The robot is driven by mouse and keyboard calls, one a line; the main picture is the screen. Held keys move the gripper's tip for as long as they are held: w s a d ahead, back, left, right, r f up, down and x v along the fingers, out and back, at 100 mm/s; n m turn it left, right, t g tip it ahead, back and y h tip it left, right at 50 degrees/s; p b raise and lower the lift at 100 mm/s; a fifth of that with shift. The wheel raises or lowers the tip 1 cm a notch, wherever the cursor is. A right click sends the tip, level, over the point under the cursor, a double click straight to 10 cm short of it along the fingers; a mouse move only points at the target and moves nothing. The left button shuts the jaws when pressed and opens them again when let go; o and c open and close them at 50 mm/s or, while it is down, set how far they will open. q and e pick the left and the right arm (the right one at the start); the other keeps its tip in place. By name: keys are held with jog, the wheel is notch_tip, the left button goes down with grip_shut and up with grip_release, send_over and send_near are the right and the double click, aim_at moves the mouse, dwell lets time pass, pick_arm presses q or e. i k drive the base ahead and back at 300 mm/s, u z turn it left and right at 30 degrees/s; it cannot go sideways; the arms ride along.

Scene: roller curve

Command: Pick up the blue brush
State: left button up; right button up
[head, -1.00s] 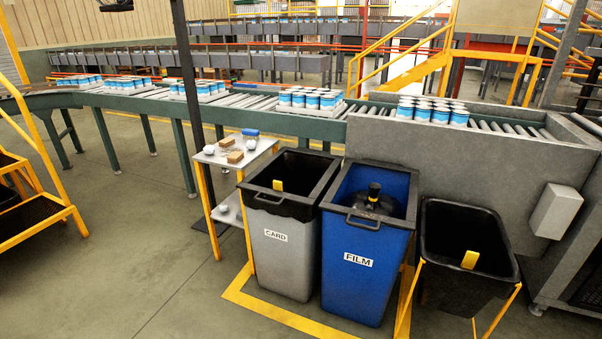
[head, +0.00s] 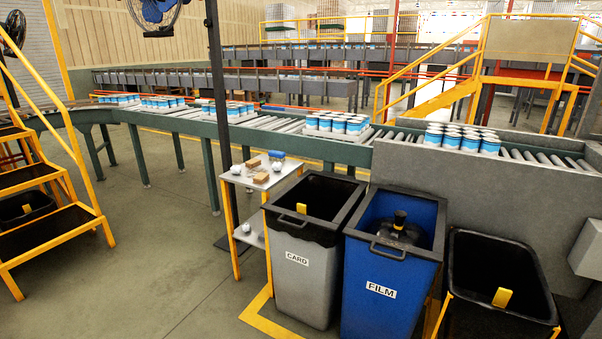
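A small blue object (head: 277,155) lies on the back edge of the small white-topped stand (head: 237,178). It is too small to tell for certain whether it is the blue brush. Two brown blocks (head: 261,178) and a few small whitish rounded items (head: 276,166) lie near it on the same top. No other blue brush is recognisable. Neither of my grippers shows in the head view.
A grey CARD bin (head: 300,280), a blue FILM bin (head: 384,322) and a black bin (head: 468,322) stand right of the stand. A dark post (head: 216,100) rises beside it. The roller conveyor (head: 270,123) runs behind. Open floor (head: 165,250) lies at left.

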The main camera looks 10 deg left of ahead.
aim_at(276, 156)
jog(key=u, duration=1.5)
jog(key=i, duration=5.55)
jog(key=z, duration=3.65)
